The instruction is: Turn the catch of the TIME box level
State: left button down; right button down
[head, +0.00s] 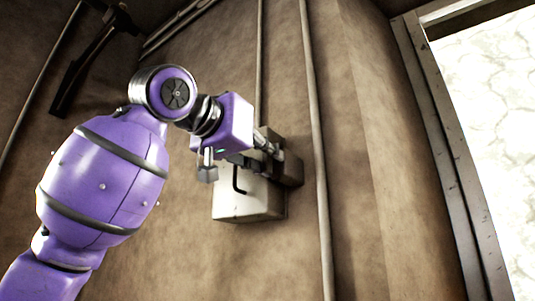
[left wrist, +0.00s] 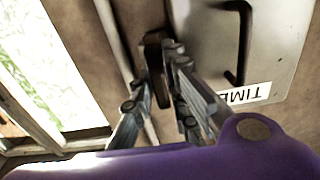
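The TIME box (head: 247,200) is a pale metal box on the brown wall, with a black bar handle (head: 238,181). In the left wrist view the box (left wrist: 285,45) fills the upper right, and its TIME label (left wrist: 245,95) reads upside down. A dark brown piece, seemingly the catch (left wrist: 155,62), stands beside the box's edge, long and nearly upright in that view. My left gripper (head: 269,145) is at the box's upper right; its fingers (left wrist: 157,75) lie either side of the brown piece. Whether both press on it I cannot tell. My right gripper is out of view.
Thin vertical pipes (head: 316,150) run along the wall, one close to the right of the box. A dark hammer-like tool (head: 82,60) hangs at the upper left. A bright framed opening (head: 495,130) is at the far right.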

pick_arm(q)
jog(key=shift+m, duration=0.4)
jog(key=m, duration=0.3)
jog(key=shift+s+d+m, duration=0.1)
jog(key=shift+d+m, duration=0.05)
jog(key=shift+m, duration=0.25)
jog(key=m, duration=0.4)
jog(key=shift+f+m, duration=0.15)
jog(key=shift+m, duration=0.15)
jog(key=m, duration=0.4)
jog(key=shift+d+f, duration=0.1)
jog(key=m, duration=0.4)
jog(key=shift+s+f+m, duration=0.1)
jog(key=shift+f+m, duration=0.05)
jog(key=shift+m, duration=0.15)
jog(key=c, duration=1.8)
grip_release()
jog(key=shift+s, duration=0.1)
